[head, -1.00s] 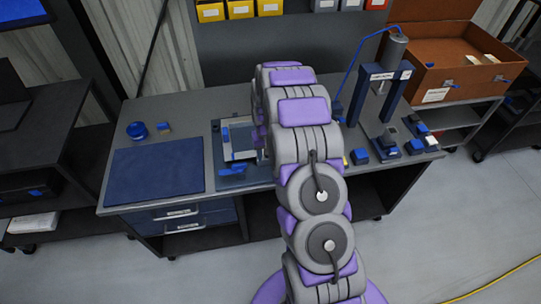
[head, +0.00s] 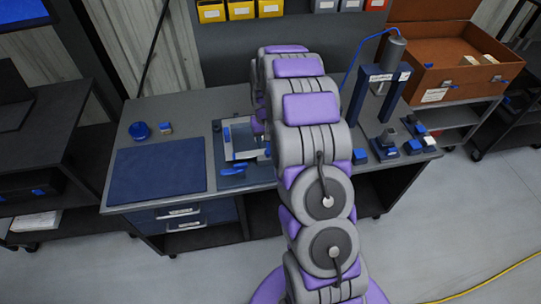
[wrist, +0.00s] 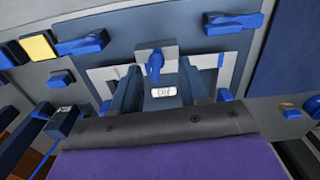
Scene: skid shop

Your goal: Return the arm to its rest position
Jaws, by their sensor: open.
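My arm reaches over the bench (head: 185,107) in the head view, with its upper links bent down toward the bench on the left side. My gripper (wrist: 158,88) shows in the wrist view as two dark fingers set apart beyond a purple and dark grey body. It appears open, and I see nothing held between the fingers. It is above a pale fixture with blue handles (wrist: 155,62). In the head view the gripper is mostly hidden behind my arm links, near the fixture plate (head: 240,150) and its blue handle (head: 233,169).
A blue mat (head: 158,170) lies on the bench's left. A press (head: 380,85) stands at right with small blue-topped blocks (head: 384,153) around its foot. An open brown case (head: 445,75) is at far right. Yellow bins (head: 241,10) hang at the back.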

